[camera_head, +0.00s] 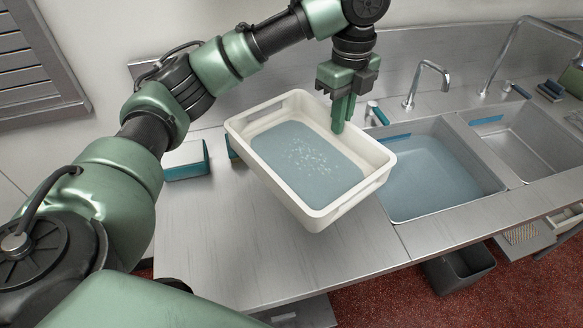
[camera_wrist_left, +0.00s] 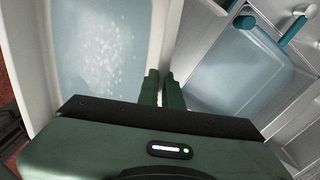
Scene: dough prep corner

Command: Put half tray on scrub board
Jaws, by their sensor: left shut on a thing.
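The half tray (camera_head: 355,199) is a white rectangular tub with a blue-grey inside and pale flecks in the middle. My left gripper (camera_head: 340,118) is shut on its right wall, fingers pointing down. The tray appears held over the steel counter, at a slant in the picture; I cannot tell whether it touches the counter. In the left wrist view the fingers (camera_wrist_left: 162,88) meet the tray's white wall (camera_wrist_left: 168,40). No surface shows clearly as a scrub board; the bare steel counter (camera_head: 240,250) lies below and in front of the tray. My right gripper is not in view.
A sink basin (camera_head: 440,190) lies right of the tray, with another (camera_head: 515,150) beyond it. Faucets (camera_head: 425,80) stand behind. A blue-and-white block (camera_head: 186,160) sits left of the tray. A dark bin (camera_head: 460,268) stands below the counter. The counter's front is clear.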

